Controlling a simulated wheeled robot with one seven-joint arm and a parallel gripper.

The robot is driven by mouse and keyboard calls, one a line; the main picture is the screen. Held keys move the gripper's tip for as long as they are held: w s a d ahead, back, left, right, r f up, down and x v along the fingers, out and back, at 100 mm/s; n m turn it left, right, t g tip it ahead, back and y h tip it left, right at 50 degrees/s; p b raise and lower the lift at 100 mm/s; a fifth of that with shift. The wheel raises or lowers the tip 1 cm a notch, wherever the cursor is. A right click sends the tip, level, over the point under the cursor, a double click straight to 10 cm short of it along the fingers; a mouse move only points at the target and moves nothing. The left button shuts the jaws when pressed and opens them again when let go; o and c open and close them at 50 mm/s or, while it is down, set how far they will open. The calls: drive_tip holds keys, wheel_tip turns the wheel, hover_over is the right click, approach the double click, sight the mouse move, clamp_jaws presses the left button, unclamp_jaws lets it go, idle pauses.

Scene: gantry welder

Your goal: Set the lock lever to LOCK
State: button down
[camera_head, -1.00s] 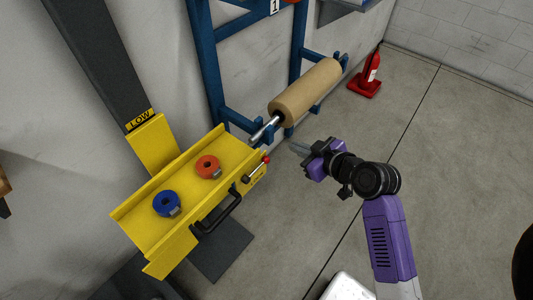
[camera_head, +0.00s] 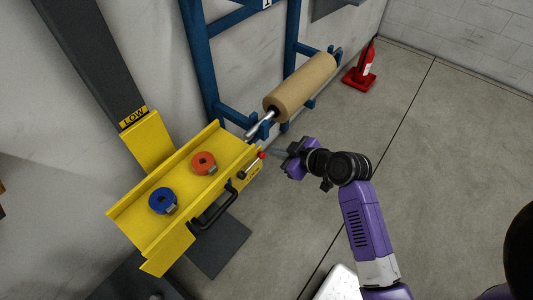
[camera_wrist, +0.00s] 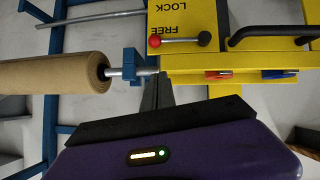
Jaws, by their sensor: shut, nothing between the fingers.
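The lock lever (camera_head: 253,164) has a red ball knob and sits on the end of the yellow carriage (camera_head: 122,222). In the wrist view the lever (camera_wrist: 180,40) lies level, its red knob to the left, beside the word FREE. The word LOCK stands upside down above FREE, on the same yellow face. My gripper (camera_head: 274,152) is shut and empty, just right of the red knob in the head view. In the wrist view my gripper's fingers (camera_wrist: 158,92) are below the knob, apart from it.
A blue spool (camera_head: 162,200) and an orange spool (camera_head: 203,163) sit on the carriage. A black handle (camera_head: 212,210) is on its front. A brown roll (camera_head: 300,87) on a blue frame (camera_head: 198,60) is behind. The floor at right is clear.

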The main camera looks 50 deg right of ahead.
drive_tip(key=w+d+f, duration=0.1)
drive_tip(key=w+f, duration=0.4)
drive_tip(key=f, duration=0.1)
drive_tip(key=shift+f, duration=0.3)
drive_tip(key=shift+d+f, duration=0.1)
drive_tip(key=shift+f, duration=0.05)
drive_tip(key=a+f+m+t+y+b, duration=0.1)
drive_tip(key=a+f+m+y+b, duration=0.3)
drive_tip(key=f+m+y+b, duration=0.5)
wheel_tip(320, 180, down, 3)
drive_tip(key=y+b, duration=0.1)
drive_tip(key=b, duration=0.3)
drive_tip(key=shift+a+m+t, duration=0.15)
drive_tip(key=shift+m+t, duration=0.15)
drive_tip(key=shift+t, duration=0.1)
drive_tip(key=shift+s+a+f, duration=0.1)
drive_tip(key=shift+a, duration=0.1)
idle(0.5)
